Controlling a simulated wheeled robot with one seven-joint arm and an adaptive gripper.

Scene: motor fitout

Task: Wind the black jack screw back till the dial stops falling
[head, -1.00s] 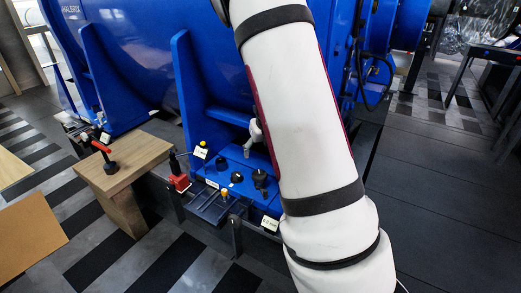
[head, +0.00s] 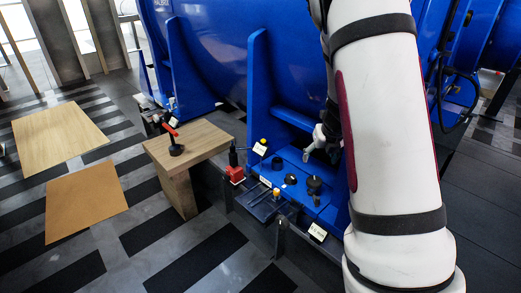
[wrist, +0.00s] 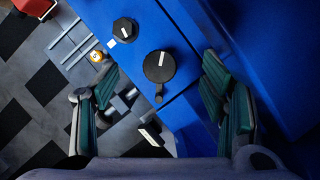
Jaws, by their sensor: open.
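Two black knobs with white marks sit on the blue motor foot: a large round one (head: 314,184) with a small side lug and a smaller hexagonal one (head: 290,179). In the wrist view the round knob (wrist: 160,67) lies between and beyond my fingers, and the hexagonal knob (wrist: 124,30) is farther up. I cannot tell for sure which is the jack screw. My gripper (wrist: 165,100) is open and empty, apart from both knobs. In the head view my gripper (head: 318,147) is above the foot, partly hidden by my arm. No dial face can be read.
A red block (head: 235,174) with a black post stands by the foot, near a brass-coloured knob (head: 280,195). A wooden stand (head: 190,145) holds a red-handled tool (head: 173,138). A blue upright rib (head: 260,85) rises beside the foot.

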